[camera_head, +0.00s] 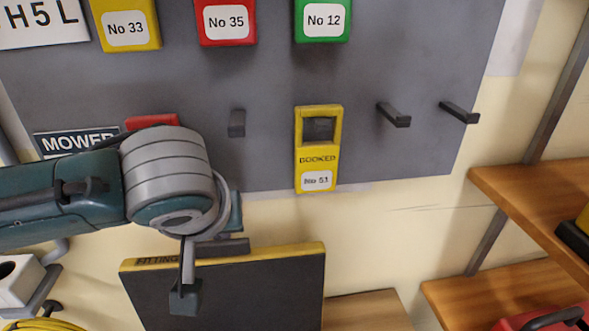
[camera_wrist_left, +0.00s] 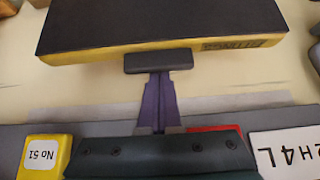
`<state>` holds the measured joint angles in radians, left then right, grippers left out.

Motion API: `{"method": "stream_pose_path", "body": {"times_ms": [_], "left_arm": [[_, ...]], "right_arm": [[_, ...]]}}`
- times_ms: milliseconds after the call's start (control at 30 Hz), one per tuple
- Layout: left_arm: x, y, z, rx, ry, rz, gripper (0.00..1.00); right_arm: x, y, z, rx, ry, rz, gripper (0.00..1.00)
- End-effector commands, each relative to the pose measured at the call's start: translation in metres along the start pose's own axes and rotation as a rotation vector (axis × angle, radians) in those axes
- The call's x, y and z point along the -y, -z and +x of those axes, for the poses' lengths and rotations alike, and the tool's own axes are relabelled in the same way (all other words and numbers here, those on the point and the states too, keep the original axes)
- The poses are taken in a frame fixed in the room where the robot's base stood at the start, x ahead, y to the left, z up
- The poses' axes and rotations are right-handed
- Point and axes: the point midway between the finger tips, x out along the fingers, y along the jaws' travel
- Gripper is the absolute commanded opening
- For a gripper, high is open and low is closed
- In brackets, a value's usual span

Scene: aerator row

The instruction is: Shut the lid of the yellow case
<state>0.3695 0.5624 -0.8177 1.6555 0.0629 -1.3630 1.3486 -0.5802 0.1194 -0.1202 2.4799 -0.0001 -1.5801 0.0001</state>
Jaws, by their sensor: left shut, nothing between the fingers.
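The yellow case shows as a dark flat panel (camera_head: 255,292) with a yellow rim marked "FITTINGS", at the bottom of the head view. It looks like the raised lid; the rest of the case is not visible. In the left wrist view the same panel (camera_wrist_left: 150,22) is at the top, upside down. A dark bar (camera_wrist_left: 158,61) lies at the middle of its yellow edge. My left gripper (camera_wrist_left: 159,75) is shut and empty, its purple fingertips at this bar; whether they touch, I cannot tell. In the head view my wrist hides the fingers. My right gripper is not in view.
A grey pegboard (camera_head: 265,150) with pegs and a yellow "BOOKED No 51" tag (camera_head: 318,158) stands behind. Wooden shelves (camera_head: 510,300) are at right, with a red case (camera_head: 545,322) low down.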

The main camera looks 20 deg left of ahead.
Motion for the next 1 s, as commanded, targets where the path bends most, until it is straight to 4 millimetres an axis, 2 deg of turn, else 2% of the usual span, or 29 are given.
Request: {"method": "stream_pose_path", "body": {"times_ms": [1000], "left_arm": [[0.000,-0.055,-0.031,0.006,0.000,0.002,0.00]], "right_arm": [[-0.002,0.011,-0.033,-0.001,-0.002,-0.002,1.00]]}}
